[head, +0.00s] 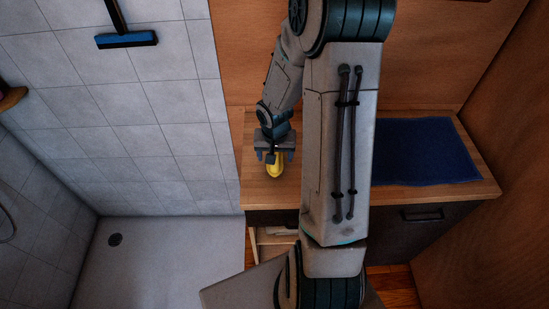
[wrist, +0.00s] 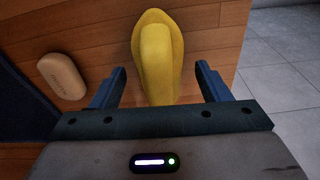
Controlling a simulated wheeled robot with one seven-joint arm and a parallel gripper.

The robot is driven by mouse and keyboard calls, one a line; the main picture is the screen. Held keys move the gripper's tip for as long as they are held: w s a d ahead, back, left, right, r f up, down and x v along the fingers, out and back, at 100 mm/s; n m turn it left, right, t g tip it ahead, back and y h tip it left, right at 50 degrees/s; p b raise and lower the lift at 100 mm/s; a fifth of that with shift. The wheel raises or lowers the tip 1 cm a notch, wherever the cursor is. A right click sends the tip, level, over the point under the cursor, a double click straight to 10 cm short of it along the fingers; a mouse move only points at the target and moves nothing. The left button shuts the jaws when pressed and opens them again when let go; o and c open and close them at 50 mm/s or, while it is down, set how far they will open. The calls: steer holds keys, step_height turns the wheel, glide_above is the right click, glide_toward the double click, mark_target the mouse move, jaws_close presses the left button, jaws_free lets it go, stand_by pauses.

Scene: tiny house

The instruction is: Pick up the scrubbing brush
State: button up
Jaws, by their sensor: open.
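A yellow scrubbing brush (head: 275,168) lies on the wooden counter near its left end in the head view. In the wrist view the brush (wrist: 158,55) runs lengthwise between the two blue fingers. My gripper (head: 274,157) is over the brush, with its fingers apart. In the wrist view my gripper (wrist: 160,82) is open, with a gap visible between each finger and the brush. The brush's near end is hidden behind the gripper's body, and its bristles do not show.
The wooden counter (head: 398,193) carries a dark blue cloth (head: 425,152) on its right. A beige soap bar (wrist: 62,76) lies left of the brush in the wrist view. A tiled wall (head: 160,130) and the shower floor (head: 165,262) lie to the left. An open drawer (head: 268,236) is below the counter.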

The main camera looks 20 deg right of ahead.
steer(key=shift+w+f, duration=0.2)
steer(key=shift+f, duration=0.55)
steer(key=shift+c, duration=0.3)
steer(key=c, duration=1.1)
steer(key=shift+o, duration=0.2)
steer(key=shift+d+r, duration=0.1)
steer(key=shift+r, duration=0.5)
steer(key=r, duration=0.2)
steer(key=d+r, duration=0.1)
steer(key=shift+s+r, duration=0.1)
steer(key=shift+r, duration=0.25)
steer(key=s+d+r, duration=0.1)
steer(key=d+r, duration=0.5)
steer(key=d, duration=0.4)
steer(key=shift+s+d, duration=0.25)
steer(key=shift+s, duration=0.1)
steer(key=shift+r, duration=0.1)
